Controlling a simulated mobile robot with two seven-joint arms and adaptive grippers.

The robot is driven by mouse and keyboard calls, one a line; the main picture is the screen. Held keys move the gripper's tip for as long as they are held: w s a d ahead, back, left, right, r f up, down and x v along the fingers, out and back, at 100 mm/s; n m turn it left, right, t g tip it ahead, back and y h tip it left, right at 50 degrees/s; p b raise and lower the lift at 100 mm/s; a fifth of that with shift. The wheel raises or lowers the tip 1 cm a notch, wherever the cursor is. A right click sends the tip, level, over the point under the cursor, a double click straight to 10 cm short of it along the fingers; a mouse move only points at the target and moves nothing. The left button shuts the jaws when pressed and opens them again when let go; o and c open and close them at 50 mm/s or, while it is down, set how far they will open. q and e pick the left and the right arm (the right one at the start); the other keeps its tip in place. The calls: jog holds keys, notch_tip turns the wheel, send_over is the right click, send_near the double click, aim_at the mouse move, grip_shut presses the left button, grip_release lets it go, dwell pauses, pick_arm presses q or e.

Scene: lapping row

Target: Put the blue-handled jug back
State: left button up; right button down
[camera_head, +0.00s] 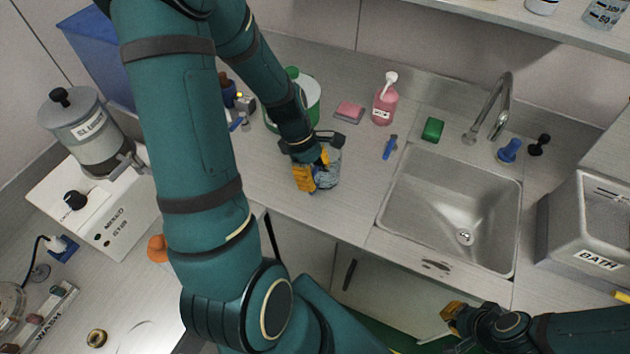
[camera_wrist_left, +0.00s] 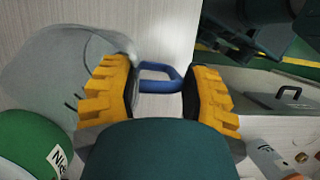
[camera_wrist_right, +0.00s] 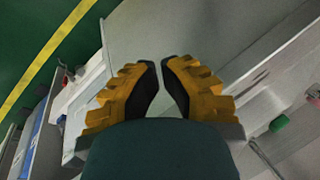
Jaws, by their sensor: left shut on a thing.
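The clear jug (camera_head: 331,172) is at my left gripper, over the counter left of the sink. Its blue handle (camera_wrist_left: 160,78) sits between the yellow fingers of my left gripper (camera_wrist_left: 162,88), which is shut on it. The jug's see-through body (camera_wrist_left: 62,62) fills the upper left of the left wrist view. In the head view my left gripper (camera_head: 316,172) partly hides the jug. I cannot tell whether the jug touches the counter. My right gripper (camera_head: 452,318) is empty, low in front of the sink cabinet. Its fingertips (camera_wrist_right: 161,70) nearly meet in the right wrist view.
The steel sink (camera_head: 450,205) is right of the jug. A pink soap bottle (camera_head: 384,104), pink sponge (camera_head: 349,112), blue clip-like item (camera_head: 390,147) and green block (camera_head: 433,129) lie behind. A green-and-white tub (camera_head: 312,95) stands behind my left forearm. The BATH tank (camera_head: 590,225) is far right.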

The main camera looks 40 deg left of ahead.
pick_arm(q)
jog(key=shift+f, duration=1.3)
jog(key=shift+b, duration=0.3)
jog(key=o, duration=1.2)
jog(key=shift+f, duration=0.15)
jog(key=shift+o, duration=0.2)
jog(key=shift+a+r, duration=0.1)
jog(key=shift+r, duration=0.35)
jog(key=p+v, duration=0.3)
jog(key=v, duration=0.8)
jog(key=shift+r, duration=0.2)
